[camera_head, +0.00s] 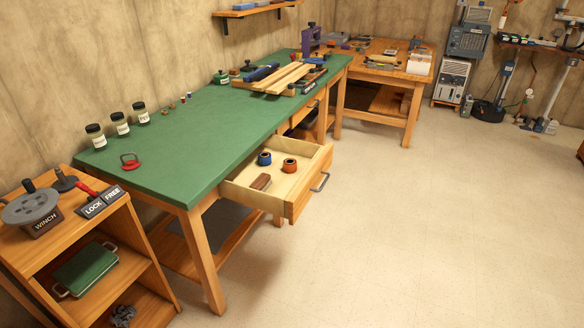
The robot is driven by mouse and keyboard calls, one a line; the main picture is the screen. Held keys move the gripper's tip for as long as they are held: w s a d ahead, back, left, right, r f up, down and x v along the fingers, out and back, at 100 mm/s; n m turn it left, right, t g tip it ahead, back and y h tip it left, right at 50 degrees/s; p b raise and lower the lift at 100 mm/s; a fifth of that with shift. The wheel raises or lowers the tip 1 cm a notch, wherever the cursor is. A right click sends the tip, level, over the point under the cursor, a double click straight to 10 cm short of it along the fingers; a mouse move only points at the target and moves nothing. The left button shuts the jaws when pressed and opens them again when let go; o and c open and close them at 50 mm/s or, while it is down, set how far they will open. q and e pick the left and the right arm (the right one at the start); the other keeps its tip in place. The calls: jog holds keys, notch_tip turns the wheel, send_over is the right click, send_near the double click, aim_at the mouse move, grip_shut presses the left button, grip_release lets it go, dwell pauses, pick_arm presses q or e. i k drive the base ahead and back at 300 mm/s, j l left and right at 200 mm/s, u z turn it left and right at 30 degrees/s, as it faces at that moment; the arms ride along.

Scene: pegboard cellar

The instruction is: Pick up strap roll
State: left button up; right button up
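An open drawer (298,204) sticks out from the front of the green-topped workbench (200,135). Inside it lie a small blue roll (264,158) and a small orange roll (289,165), both with dark centres. A brown block-like item (261,182) lies nearer the drawer's left side. The two rolls look like rolled strap or tape; I cannot tell which is the strap roll. Neither of my grippers is in view.
Several jars (121,124) and a red clamp-like item (130,161) stand on the bench. A wooden shelf unit with a winch (32,210) is at the front left. A second wooden table (400,72) stands at the back. The floor (430,220) right of the drawer is clear.

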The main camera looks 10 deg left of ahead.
aim_at(265, 159)
jog(key=u, duration=1.6)
jog(key=i+l+z, duration=0.1)
jog(key=i+l, duration=0.45)
jog(key=l, duration=0.1)
